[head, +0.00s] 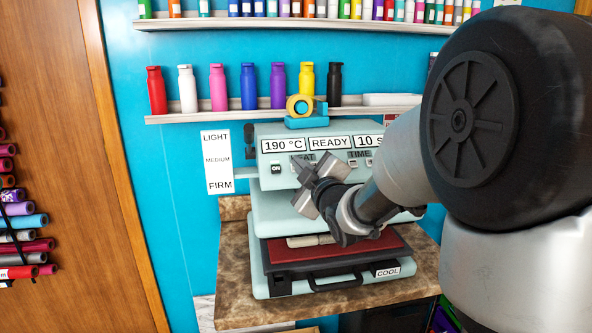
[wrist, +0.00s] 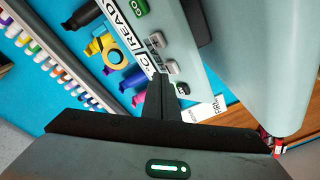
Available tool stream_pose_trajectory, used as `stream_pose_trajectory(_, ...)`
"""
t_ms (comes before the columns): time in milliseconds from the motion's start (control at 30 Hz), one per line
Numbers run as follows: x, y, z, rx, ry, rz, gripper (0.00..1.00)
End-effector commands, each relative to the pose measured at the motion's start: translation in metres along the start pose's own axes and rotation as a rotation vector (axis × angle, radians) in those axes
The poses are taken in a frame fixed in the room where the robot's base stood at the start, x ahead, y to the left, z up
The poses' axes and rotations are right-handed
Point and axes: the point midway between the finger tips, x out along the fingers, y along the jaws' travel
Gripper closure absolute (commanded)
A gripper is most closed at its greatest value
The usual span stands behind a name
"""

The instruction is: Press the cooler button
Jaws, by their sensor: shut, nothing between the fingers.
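The pale blue heat press (head: 262,215) stands on a counter, its front panel reading "190 °C", "READY" and "10 S". A "COOL" label (head: 387,271) is at the front right of its lower tray, below the dark red pad (head: 300,247). No separate button can be made out beside that label. My gripper (head: 303,168) is in front of the panel's left half, covering part of the "HEAT" label. In the wrist view, my gripper (wrist: 160,85) has its fingers together and empty, near the panel's small buttons (wrist: 172,66). Contact cannot be told.
A black handle (head: 335,282) juts from the tray front. A tape roll (head: 299,105) sits on top of the press. Shelves with several bottles (head: 248,88) line the blue wall behind. My arm hides the panel's right side.

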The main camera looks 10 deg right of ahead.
Motion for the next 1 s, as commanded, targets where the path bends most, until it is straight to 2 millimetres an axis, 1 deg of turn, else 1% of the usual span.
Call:
stream_pose_trajectory(67,0.0017,-0.0032,0.0024,-0.001,0.001,0.0,1.0)
stream_pose_trajectory(433,0.0032,-0.0019,0.0019,0.0,0.001,0.001,1.0)
stream_pose_trajectory(1000,0.0063,-0.005,0.0047,0.0,0.001,0.001,1.0)
